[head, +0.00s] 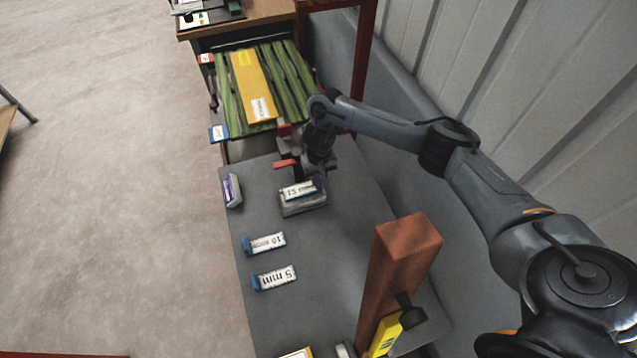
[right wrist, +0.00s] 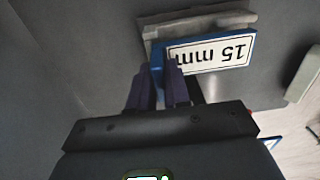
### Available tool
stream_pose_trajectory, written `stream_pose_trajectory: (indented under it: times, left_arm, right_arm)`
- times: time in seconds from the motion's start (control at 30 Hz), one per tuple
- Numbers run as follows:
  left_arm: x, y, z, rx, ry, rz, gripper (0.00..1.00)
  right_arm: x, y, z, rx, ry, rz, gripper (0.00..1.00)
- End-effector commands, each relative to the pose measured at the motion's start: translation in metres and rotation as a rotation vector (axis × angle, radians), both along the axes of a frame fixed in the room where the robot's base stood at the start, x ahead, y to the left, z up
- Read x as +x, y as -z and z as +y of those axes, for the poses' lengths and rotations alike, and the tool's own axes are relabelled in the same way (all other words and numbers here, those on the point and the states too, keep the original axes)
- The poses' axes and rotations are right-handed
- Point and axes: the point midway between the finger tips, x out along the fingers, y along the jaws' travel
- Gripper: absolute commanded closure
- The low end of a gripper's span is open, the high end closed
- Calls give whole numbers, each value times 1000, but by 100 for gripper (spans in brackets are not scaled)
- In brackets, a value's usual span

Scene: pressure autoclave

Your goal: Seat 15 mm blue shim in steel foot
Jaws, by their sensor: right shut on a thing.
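The 15 mm blue shim (head: 299,189) has a white label and lies over the grey steel foot (head: 304,208) on the dark table. In the right wrist view the shim (right wrist: 236,50) overlaps the foot (right wrist: 190,20), with the foot's edge showing beyond it. I cannot tell whether the shim touches the foot or is fully seated. My right gripper (head: 312,172) is at the shim's far side in the head view. In the right wrist view its fingers (right wrist: 164,75) are shut on the shim's blue end. My left gripper is not in view.
Blue shims marked 10 mm (head: 265,243) and 5 mm (head: 275,279) lie nearer on the table. A purple-labelled item (head: 232,190) is at the left edge. A red-brown post (head: 393,270) stands front right, near a yellow item (head: 385,335). Green ribbed material (head: 290,80) lies beyond.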

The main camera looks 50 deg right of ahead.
Motion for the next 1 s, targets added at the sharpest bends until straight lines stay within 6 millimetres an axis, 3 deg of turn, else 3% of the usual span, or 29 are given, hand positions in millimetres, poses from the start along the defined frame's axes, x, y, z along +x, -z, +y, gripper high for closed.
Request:
stream_pose_trajectory:
  times: [0.03,0.1,0.57,0.6,0.73,1.0]
  left_arm:
    - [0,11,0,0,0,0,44]
    - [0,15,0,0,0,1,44]
    - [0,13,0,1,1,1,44]
    - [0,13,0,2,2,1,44]
    - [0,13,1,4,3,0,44]
    - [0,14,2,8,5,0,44]
  right_arm:
    - [-1,14,1,2,0,2,100]
    - [0,20,1,1,1,0,100]
    - [-1,23,0,1,0,2,100]
    - [-1,23,0,0,-1,1,77]
    - [0,23,0,0,0,1,58]
    - [0,22,0,0,0,0,58]
